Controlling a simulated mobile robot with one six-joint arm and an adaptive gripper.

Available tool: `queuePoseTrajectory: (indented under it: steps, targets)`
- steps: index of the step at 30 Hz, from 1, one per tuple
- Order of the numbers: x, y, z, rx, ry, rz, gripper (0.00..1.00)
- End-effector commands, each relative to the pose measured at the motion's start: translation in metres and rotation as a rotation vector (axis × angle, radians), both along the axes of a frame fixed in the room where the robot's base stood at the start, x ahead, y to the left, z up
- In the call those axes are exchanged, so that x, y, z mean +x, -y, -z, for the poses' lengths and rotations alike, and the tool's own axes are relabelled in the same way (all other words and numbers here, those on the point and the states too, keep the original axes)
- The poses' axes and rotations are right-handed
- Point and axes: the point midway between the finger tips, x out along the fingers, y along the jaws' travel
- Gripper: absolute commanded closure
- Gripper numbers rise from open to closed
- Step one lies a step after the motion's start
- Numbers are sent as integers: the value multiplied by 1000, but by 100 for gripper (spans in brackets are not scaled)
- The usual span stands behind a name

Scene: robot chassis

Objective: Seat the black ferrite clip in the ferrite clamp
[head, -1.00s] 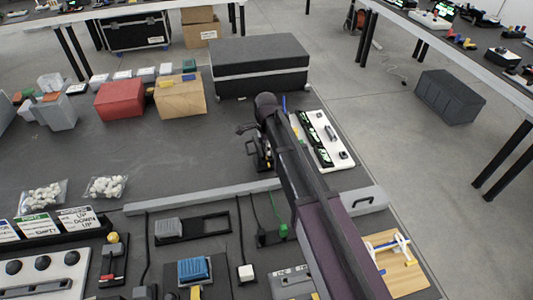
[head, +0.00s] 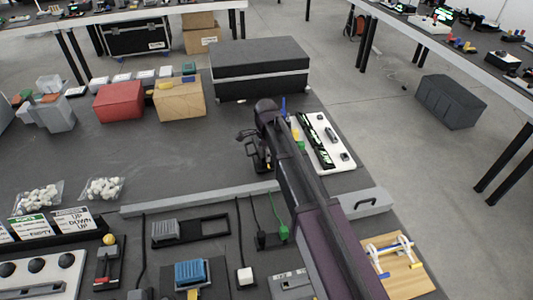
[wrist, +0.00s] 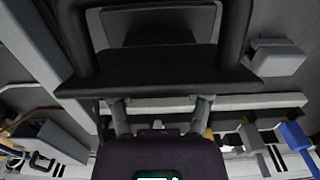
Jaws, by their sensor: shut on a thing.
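My gripper (head: 254,150) hangs over the dark table, just left of the white board. In the wrist view its two dark fingers rise on either side of a black block (wrist: 160,24), which has a pale grey edge. My gripper is shut on this block, which looks like the black ferrite clip. In the head view the clip is too small and dark to tell from the jaws. I cannot pick out the ferrite clamp with certainty. A white board (head: 338,157) with small grey parts and a black-and-green label lies right of my arm.
A large black case (head: 260,72) stands behind my gripper. A red box (head: 119,98) and a cardboard box (head: 180,100) stand at the back left. A grey rail (head: 180,203) crosses the table in front, with cables and connectors nearer.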

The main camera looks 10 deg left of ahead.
Motion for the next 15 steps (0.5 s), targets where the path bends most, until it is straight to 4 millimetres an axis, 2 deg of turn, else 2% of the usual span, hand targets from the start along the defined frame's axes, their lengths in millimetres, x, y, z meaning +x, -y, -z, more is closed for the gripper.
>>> queuePoseTrajectory:
  steps: [8, 9, 11, 15]
  targets:
    - [-3, 2, 9, -3, -6, 0, 86]
    - [-4, 2, 9, -3, -7, 0, 23]
    - [-4, 2, 9, -4, -8, 0, 6]
    - [-3, 2, 9, -3, -5, 0, 4]
